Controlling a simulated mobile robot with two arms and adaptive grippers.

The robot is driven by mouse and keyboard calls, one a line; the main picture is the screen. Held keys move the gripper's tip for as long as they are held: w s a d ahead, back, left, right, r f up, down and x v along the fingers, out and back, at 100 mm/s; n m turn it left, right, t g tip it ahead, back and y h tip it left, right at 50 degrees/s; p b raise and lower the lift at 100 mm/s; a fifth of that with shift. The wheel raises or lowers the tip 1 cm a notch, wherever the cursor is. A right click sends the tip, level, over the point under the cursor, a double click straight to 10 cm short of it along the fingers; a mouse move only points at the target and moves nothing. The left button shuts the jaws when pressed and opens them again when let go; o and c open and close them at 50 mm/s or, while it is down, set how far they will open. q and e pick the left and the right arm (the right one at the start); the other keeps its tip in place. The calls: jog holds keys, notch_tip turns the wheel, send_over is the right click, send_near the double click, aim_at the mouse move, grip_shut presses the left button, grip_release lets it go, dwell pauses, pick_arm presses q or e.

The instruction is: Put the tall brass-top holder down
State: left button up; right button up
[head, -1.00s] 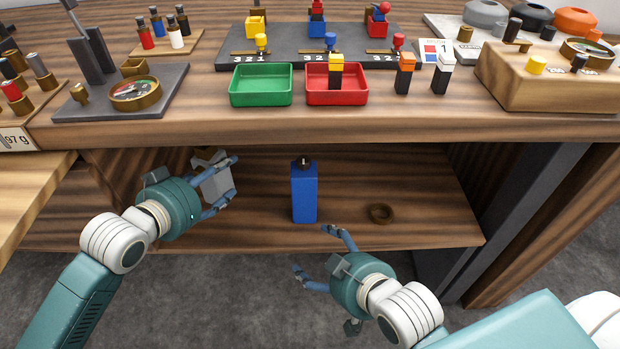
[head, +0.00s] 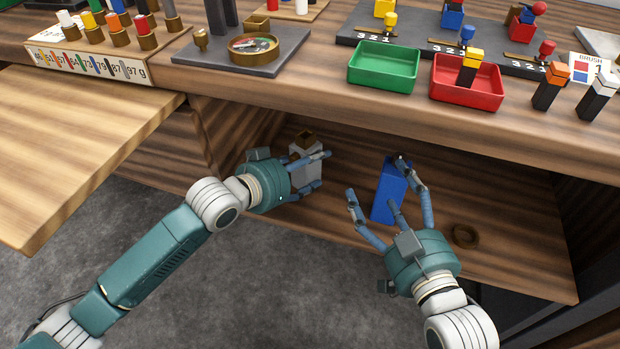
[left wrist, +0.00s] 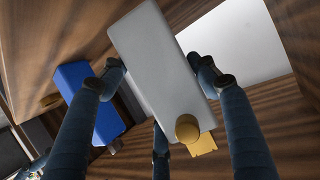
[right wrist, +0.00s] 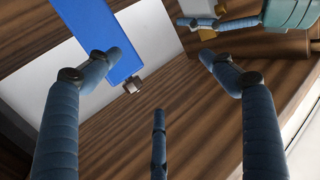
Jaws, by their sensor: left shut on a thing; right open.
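The grey holder (head: 304,165) with a brass top is in my left gripper (head: 319,170), over the left part of the low shelf. In the left wrist view the grey holder (left wrist: 160,60) lies between the fingers, with a brass knob and a yellow-brass piece at its end. I cannot tell whether its base touches the shelf. My right gripper (head: 378,182) is open, with its fingers around or just in front of a blue block (head: 388,195). The blue block (right wrist: 95,28) also shows in the right wrist view, with a small brown knob at its end.
A brass ring (head: 465,236) lies on the shelf (head: 500,215) at the right. The worktop (head: 330,82) overhangs the shelf, with a green tray (head: 384,66) and a red tray (head: 467,82) near its front edge. A wooden side panel closes the shelf's left.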

aim_at(302, 180)
pick_arm(q)
notch_tip(302, 180, down, 3)
jog(key=shift+f+b, duration=0.2)
jog(key=shift+b, duration=0.55)
pick_arm(e)
notch_tip(302, 180, up, 9)
jog(key=a+t+y, duration=0.1)
jog(key=t, duration=0.3)
jog(key=shift+s+f, duration=0.2)
pick_arm(q)
jog(key=shift+f, duration=0.15)
jog(key=o, duration=1.5)
jog(key=shift+f, duration=0.1)
jog(key=shift+o, duration=0.2)
